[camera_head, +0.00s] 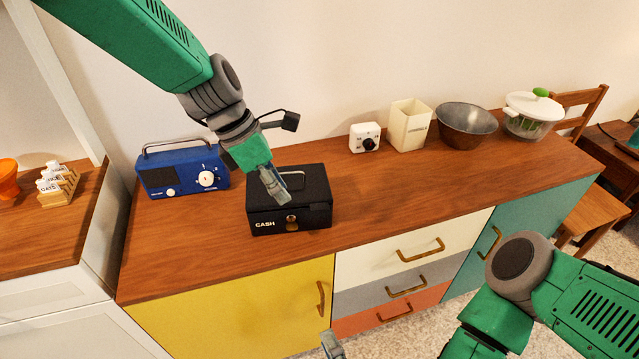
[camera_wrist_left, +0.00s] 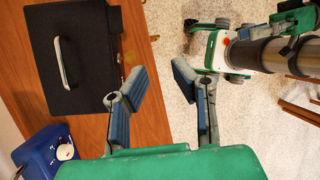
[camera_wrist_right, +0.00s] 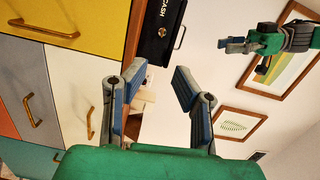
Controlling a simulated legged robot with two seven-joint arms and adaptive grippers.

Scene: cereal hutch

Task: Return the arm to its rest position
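My left gripper (camera_head: 276,186) shows in the head view in front of the black cash box (camera_head: 300,215), overlapping it in the picture. In the left wrist view its two fingers (camera_wrist_left: 160,82) are apart with nothing between them, and the cash box (camera_wrist_left: 75,55) lies to the left of them. My right gripper (camera_wrist_right: 158,84) is open and empty in the right wrist view, low in front of the cabinet drawers. In the head view only a grey fingertip of it (camera_head: 332,346) shows at the bottom edge.
The wooden cabinet top (camera_head: 400,195) carries a blue radio (camera_head: 183,170), white timer (camera_head: 365,137), cream canister (camera_head: 410,124), metal bowl (camera_head: 467,124) and lidded pot (camera_head: 533,113). A chair (camera_head: 580,205) stands at the right.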

